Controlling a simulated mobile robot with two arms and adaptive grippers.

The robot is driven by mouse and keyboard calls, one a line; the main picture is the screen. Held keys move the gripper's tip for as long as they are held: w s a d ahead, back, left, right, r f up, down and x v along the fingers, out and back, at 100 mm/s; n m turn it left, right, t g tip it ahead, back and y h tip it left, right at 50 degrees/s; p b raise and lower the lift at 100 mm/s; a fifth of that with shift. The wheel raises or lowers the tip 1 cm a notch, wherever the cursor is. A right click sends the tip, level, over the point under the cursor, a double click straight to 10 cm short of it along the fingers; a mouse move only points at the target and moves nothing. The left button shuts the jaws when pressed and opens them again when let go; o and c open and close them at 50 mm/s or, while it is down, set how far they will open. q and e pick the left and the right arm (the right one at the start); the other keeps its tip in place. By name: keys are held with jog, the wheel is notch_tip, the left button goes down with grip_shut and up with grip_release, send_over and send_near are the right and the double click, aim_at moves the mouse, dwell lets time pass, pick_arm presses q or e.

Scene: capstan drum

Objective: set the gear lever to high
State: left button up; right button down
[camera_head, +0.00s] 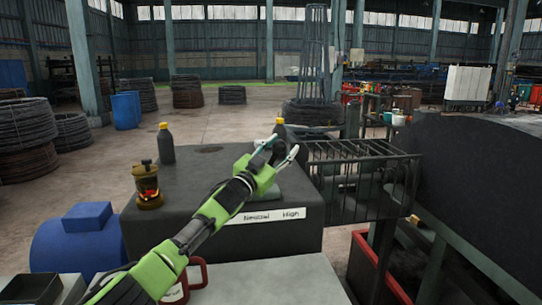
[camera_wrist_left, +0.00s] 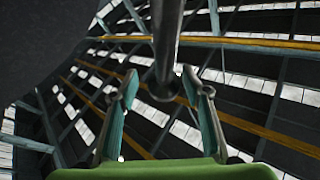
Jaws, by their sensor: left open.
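The dark gearbox housing (camera_head: 225,243) carries a white label strip (camera_head: 262,216) reading roughly "Neutral" and "High". My left gripper (camera_head: 278,149) is over the housing top, above a pale plate (camera_head: 292,191), with its fingers apart. In the left wrist view, a dark metal rod (camera_wrist_left: 167,45), apparently the gear lever, comes down from the top and its end lies between the open fingers (camera_wrist_left: 161,84). Contact with the fingers cannot be told. In the head view my gripper covers most of the lever, so its position against the label is unclear. My right gripper is not in view.
A dark bottle with a yellow cap (camera_head: 166,146) and a brass-coloured lubricator (camera_head: 148,185) stand on the housing's left. A yellow-topped dark item (camera_head: 280,125) is behind my gripper. A barred guard (camera_head: 360,170) and large dark drum (camera_head: 470,180) are to the right.

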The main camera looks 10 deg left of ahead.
pick_arm(q)
jog(key=shift+v, duration=0.95)
jog(key=s+r+v, duration=0.1)
jog(key=r+v, duration=0.2)
jog(key=v, duration=1.1)
jog(key=shift+a, duration=0.2)
